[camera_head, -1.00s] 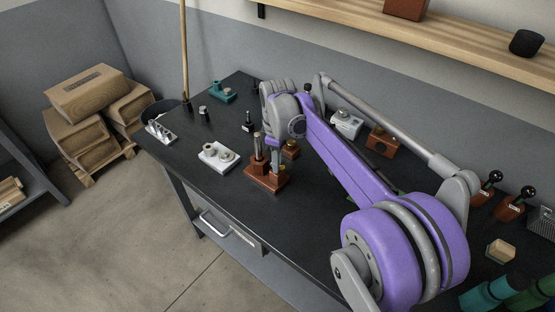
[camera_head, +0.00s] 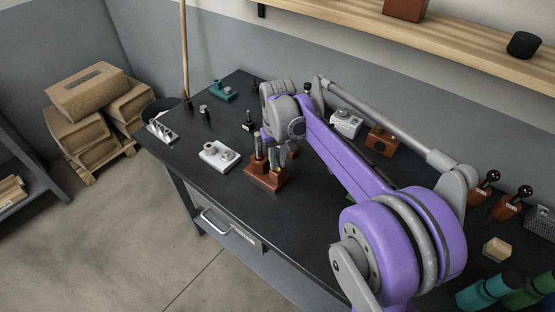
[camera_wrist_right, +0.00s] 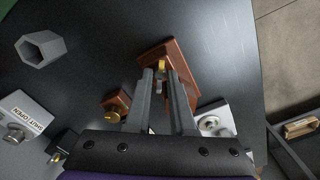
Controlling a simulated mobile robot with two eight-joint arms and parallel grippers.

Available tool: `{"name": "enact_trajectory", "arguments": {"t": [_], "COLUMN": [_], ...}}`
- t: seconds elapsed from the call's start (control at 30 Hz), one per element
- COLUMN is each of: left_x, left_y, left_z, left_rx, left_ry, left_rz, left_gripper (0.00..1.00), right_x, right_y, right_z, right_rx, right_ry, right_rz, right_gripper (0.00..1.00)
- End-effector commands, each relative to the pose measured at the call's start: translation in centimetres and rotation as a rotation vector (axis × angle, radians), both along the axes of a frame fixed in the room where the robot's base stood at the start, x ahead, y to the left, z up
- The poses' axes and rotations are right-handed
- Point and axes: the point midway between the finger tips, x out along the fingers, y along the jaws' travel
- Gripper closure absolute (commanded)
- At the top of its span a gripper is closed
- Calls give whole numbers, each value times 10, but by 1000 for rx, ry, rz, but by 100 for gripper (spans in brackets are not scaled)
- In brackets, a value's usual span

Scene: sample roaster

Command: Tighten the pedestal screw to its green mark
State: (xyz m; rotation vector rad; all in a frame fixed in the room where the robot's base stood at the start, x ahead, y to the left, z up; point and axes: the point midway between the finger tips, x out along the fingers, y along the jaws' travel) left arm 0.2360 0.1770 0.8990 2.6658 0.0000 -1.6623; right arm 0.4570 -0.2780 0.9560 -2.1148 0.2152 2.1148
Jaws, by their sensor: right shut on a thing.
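The reddish-brown pedestal (camera_head: 262,180) stands on the dark bench near its front edge, with upright posts (camera_head: 258,150) on it. It also shows in the wrist view (camera_wrist_right: 186,78). My right gripper (camera_head: 282,164) reaches down over the pedestal's right part. In the wrist view its two grey fingers (camera_wrist_right: 160,76) are shut on a small brass screw (camera_wrist_right: 161,65) at the pedestal. The fingers hide most of the screw. No green mark on it can be made out. My left gripper is not in view.
A white plate with round parts (camera_head: 217,155) lies left of the pedestal. A small brown block with a brass knob (camera_wrist_right: 113,104) stands close by. A white switch box (camera_head: 346,123) and a brown box (camera_head: 382,141) stand farther back. The bench front is clear.

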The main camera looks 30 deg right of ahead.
Motion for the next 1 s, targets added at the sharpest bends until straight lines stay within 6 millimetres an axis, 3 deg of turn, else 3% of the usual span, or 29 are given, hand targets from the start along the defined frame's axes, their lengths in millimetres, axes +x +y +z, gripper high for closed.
{"name": "enact_trajectory", "arguments": {"t": [0.6,1.0], "left_x": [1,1], "left_y": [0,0], "left_z": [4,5], "left_rx": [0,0], "left_ry": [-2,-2], "left_rz": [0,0], "left_gripper": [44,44], "right_x": [0,0], "right_y": [0,0], "right_z": [0,0], "right_rx": [0,0], "right_ry": [0,0], "right_rz": [-582,-868], "right_gripper": [100,100]}}
